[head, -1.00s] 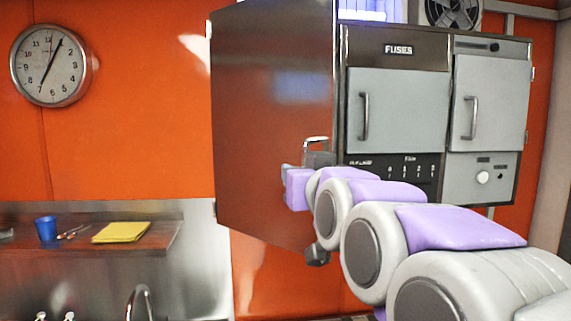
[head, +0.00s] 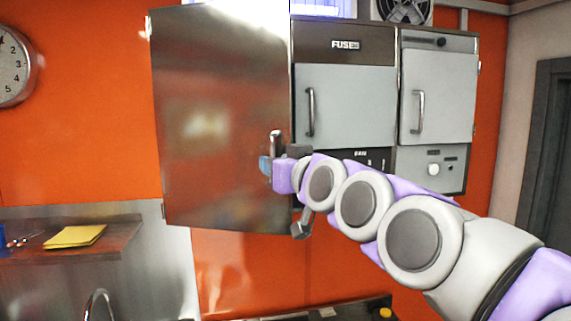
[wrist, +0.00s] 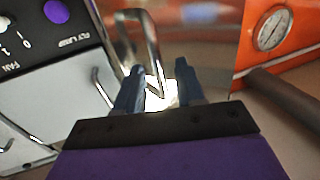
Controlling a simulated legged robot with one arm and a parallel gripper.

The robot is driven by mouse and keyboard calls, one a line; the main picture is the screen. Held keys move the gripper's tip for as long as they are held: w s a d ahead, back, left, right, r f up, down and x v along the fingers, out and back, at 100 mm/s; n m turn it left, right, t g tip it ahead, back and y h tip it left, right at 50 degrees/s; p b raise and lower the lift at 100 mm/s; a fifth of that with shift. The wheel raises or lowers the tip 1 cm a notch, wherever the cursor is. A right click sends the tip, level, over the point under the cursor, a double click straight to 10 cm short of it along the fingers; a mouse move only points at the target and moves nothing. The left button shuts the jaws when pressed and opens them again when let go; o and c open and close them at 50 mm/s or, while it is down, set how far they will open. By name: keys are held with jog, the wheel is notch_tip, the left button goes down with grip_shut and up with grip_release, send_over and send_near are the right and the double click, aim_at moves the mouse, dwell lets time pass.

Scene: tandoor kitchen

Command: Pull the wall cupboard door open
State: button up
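The wall cupboard door (head: 215,110) is a shiny brown panel left of the fuse cabinet. Its right edge stands nearer to me than its left, so it appears angled out from the wall. A metal bar handle (head: 275,142) sits near that right edge. My gripper (head: 268,166) is at the handle's lower end. In the wrist view, the handle (wrist: 150,45) comes down to a bent corner between the two dark fingers of my gripper (wrist: 158,85). The fingers are apart, with a bright gap around the bar. The cupboard's inside is hidden.
The fuse cabinet (head: 345,105) with grey doors and handles stands right beside the cupboard door, behind my arm. A counter (head: 110,245) with a yellow cloth (head: 76,237) is at lower left, near a tap (head: 98,300). A clock (head: 12,65) hangs at far left.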

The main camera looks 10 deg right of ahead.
jog(key=a+b+v, duration=0.2)
jog(key=b+v, duration=0.1)
jog(key=v, duration=0.6)
jog(key=s+a+b+v, duration=0.1)
jog(key=a+b+v, duration=0.1)
jog(key=v, duration=0.8)
jog(key=shift+s+b, duration=0.35)
jog(key=shift+b, duration=0.15)
dwell(1.2)
jog(key=shift+c, duration=0.3)
